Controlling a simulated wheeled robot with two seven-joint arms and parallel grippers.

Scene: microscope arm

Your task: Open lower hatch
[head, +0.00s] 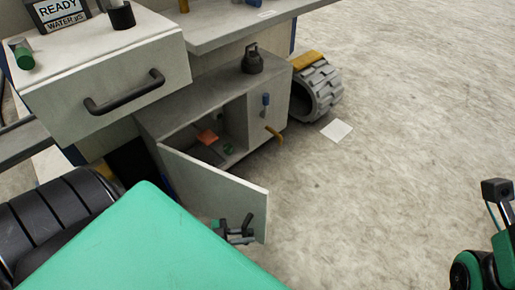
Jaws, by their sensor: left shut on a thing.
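The lower hatch (212,182) is a white panel on the low grey cabinet under the counter. It stands swung out from the cabinet, and the opening behind it shows. My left gripper (236,231) is at the hatch's free edge, low down, and is shut on the hatch handle, which is mostly hidden by the fingers. Inside the cabinet are an orange item (207,136) and a small green item (229,148). Part of my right arm shows at the right edge, with a dark end piece that may be my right gripper (497,190); its fingers cannot be made out.
A drawer with a dark handle (125,92) juts out above the hatch. A dark canister (252,60) stands on the cabinet top. A grey wheel (317,90) stands behind. The floor at right is clear except for a white sheet (336,130).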

